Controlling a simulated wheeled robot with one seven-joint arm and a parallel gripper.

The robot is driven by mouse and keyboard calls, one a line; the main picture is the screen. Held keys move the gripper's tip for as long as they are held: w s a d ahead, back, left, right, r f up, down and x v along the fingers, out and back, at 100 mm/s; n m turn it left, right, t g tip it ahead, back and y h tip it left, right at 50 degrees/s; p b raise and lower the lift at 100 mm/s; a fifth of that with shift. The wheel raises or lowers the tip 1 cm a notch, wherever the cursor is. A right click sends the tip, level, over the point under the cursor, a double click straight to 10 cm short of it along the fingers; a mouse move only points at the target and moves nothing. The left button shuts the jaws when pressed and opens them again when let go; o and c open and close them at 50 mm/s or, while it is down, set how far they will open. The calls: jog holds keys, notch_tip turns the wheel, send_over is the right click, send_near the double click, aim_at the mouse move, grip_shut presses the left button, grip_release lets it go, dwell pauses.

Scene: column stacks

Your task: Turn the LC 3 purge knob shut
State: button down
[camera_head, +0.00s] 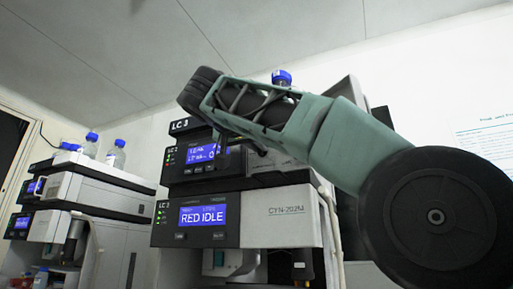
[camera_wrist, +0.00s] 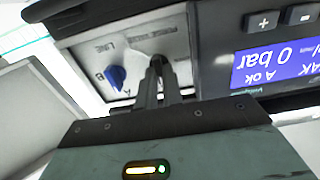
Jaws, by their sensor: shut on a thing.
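In the wrist view, which is upside down, my gripper (camera_wrist: 158,64) reaches the pale valve panel (camera_wrist: 180,38). Its dark fingertips are close together at the panel, shut on what appears to be the purge knob. The knob itself is hidden by the fingertips, so its angle cannot be told. A separate blue knob (camera_wrist: 117,78) sits on the same panel to the left of the fingers, apart from them.
A blue pump display (camera_wrist: 275,68) reading 0 bar and keys (camera_wrist: 263,22) lie right of the fingers. Another stack (camera_head: 85,190) with bottles (camera_head: 116,155) stands at the left.

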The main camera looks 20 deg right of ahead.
dwell(0.3)
jog(key=c, duration=1.5)
grip_release()
jog(key=shift+c, duration=0.2)
jog(key=v, duration=1.7)
jog(key=shift+s+a, duration=0.2)
jog(key=shift+w+r, duration=0.1)
